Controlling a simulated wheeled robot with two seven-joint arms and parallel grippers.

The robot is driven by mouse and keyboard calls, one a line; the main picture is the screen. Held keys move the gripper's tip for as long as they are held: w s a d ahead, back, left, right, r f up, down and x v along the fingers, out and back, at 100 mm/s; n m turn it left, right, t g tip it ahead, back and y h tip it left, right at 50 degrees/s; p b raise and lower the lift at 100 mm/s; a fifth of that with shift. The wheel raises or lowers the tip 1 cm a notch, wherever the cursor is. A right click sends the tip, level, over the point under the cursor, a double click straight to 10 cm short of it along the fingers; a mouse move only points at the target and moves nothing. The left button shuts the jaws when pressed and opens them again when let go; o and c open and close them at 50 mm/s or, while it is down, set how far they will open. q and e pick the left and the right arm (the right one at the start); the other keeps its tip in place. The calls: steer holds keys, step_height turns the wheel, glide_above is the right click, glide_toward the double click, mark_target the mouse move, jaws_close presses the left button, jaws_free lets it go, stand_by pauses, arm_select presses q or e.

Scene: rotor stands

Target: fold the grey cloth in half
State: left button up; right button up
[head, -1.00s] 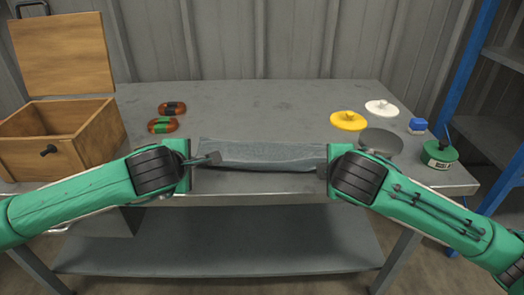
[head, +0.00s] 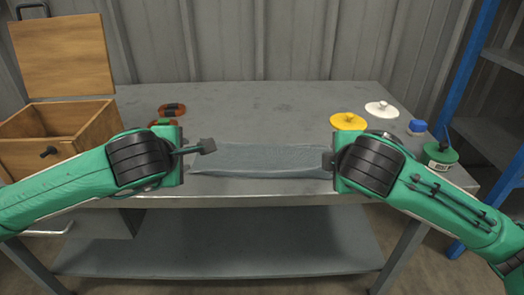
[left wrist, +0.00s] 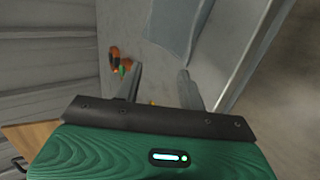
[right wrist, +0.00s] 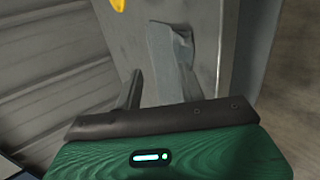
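The grey cloth (head: 262,160) lies as a wide, narrow strip along the table's front edge, its surface slightly rippled. My left gripper (head: 207,146) is just above the cloth's left end and apart from it. In the left wrist view its two fingers (left wrist: 160,80) are spread and empty, with the cloth (left wrist: 175,25) beyond them. My right gripper (head: 328,160) is at the cloth's right end. In the right wrist view its fingers (right wrist: 158,85) are spread, with the cloth (right wrist: 165,48) past them. The cloth's right corner is partly hidden by the right gripper.
The grey table (head: 260,105) is clear behind the cloth. An open wooden box (head: 60,135) stands at the left, near red-brown and green rings (head: 172,109). A yellow lid (head: 348,121), white lid (head: 382,109), blue block (head: 417,126) and green canister (head: 441,155) are at the right.

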arm_select(q)
steer(key=s+r, duration=0.1)
steer(key=r, duration=0.1)
steer(key=s+r, duration=0.2)
arm_select(e)
steer(key=s+r, duration=0.1)
steer(key=r, duration=0.1)
steer(key=s+r, duration=0.2)
arm_select(q)
steer(key=shift+f, duration=0.15)
arm_select(e)
steer(key=shift+f, duration=0.1)
